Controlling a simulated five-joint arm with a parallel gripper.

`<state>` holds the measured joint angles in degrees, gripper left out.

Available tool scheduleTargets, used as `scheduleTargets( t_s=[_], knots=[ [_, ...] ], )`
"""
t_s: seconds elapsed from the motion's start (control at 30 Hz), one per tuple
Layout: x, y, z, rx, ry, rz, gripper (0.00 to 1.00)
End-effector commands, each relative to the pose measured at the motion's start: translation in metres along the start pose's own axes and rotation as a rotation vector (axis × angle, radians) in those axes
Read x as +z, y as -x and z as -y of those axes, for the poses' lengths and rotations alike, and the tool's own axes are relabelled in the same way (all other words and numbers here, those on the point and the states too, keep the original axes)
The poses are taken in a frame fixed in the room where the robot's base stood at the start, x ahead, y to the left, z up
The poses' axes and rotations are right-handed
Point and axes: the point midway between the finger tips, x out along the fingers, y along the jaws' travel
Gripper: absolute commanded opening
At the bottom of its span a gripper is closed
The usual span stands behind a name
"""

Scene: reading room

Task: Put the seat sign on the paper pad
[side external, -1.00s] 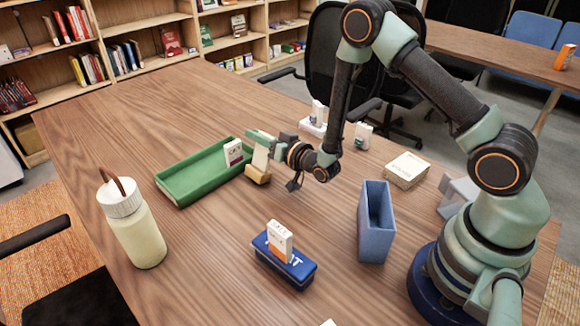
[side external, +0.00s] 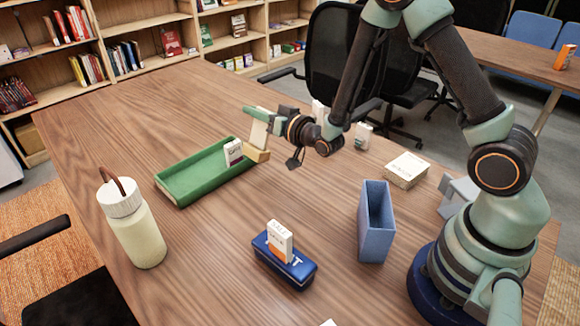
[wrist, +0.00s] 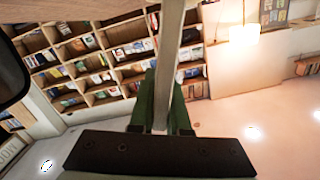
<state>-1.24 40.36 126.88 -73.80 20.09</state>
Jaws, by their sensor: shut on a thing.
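The seat sign (side external: 257,154), a pale upright plate on a light wooden block base, is held by my gripper (side external: 262,124) beside the right end of the green tray. It looks raised above the table and roughly upright. In the wrist view the sign's plate (wrist: 169,60) shows edge-on between the green fingers of my gripper (wrist: 162,105). The paper pad (side external: 405,170), a cream block with print on its top and side, lies on the table to the right of the sign, apart from it. Its top is bare.
A green tray (side external: 190,183) has a small white box (side external: 233,153) at its right end. A blue case (side external: 283,266) with an orange-white box (side external: 279,241), an open blue-grey holder (side external: 374,235) and a bottle (side external: 138,230) stand nearer. Small white boxes (side external: 362,136) stand behind my gripper.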

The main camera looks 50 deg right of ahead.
Motion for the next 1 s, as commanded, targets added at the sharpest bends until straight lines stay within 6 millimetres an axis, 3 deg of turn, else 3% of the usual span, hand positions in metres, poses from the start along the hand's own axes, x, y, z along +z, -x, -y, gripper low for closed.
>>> scheduleTargets(
  t_s=[0.2,0.5,0.83,1.0],
  knots=[
    [-0.047,0.003,0.017,-0.003,0.0,-0.008,0.0],
    [-0.097,0.006,0.036,-0.002,0.0,-0.006,0.0],
    [-0.125,0.011,0.045,0.0,0.0,-0.003,0.0],
    [-0.14,0.029,0.048,0.004,0.0,-0.007,0.0]
  ],
)
